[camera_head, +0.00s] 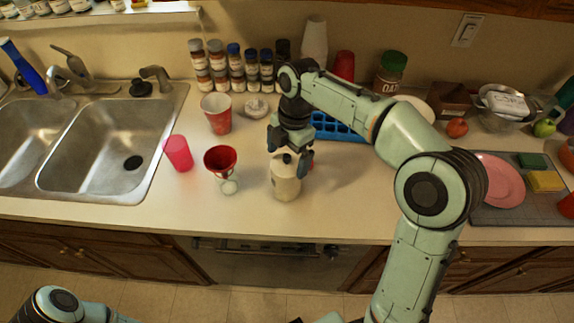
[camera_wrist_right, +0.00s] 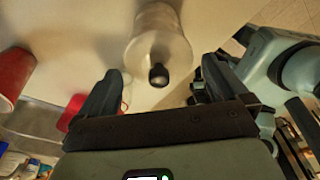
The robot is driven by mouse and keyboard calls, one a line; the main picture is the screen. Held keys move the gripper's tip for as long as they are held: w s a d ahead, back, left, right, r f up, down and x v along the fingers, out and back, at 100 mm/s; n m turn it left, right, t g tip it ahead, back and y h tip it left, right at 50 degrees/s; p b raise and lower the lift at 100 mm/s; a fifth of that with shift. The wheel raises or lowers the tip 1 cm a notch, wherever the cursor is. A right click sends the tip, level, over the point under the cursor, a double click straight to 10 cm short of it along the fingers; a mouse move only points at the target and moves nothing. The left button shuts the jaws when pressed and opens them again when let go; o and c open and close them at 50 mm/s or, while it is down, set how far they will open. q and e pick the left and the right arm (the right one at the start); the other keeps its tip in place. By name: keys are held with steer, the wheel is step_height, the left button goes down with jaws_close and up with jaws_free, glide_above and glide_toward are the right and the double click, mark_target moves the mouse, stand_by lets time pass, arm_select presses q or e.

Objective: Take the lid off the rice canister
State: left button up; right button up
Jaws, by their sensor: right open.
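The rice canister (camera_head: 286,185) is a cream, upright container on the counter, right of the sink. Its pale lid has a black knob (camera_head: 287,159) on top. My right gripper (camera_head: 289,154) is over the canister, pointing down and open, with a finger on either side of the knob. In the right wrist view the canister (camera_wrist_right: 158,35) and its knob (camera_wrist_right: 158,74) lie between the spread fingertips of the gripper (camera_wrist_right: 160,85), with gaps on both sides. I cannot tell the exact height of the fingertips against the lid. My left gripper is out of view.
Another red-and-white cup (camera_head: 216,114) and spice jars (camera_head: 235,70) stand behind. A blue tray (camera_head: 340,128) lies behind my right arm. The counter's front strip is clear.

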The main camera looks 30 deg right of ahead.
steer(key=shift+a+f, duration=0.1)
steer(key=shift+f, duration=0.35)
steer(key=shift+c, duration=0.3)
steer(key=c, duration=0.7)
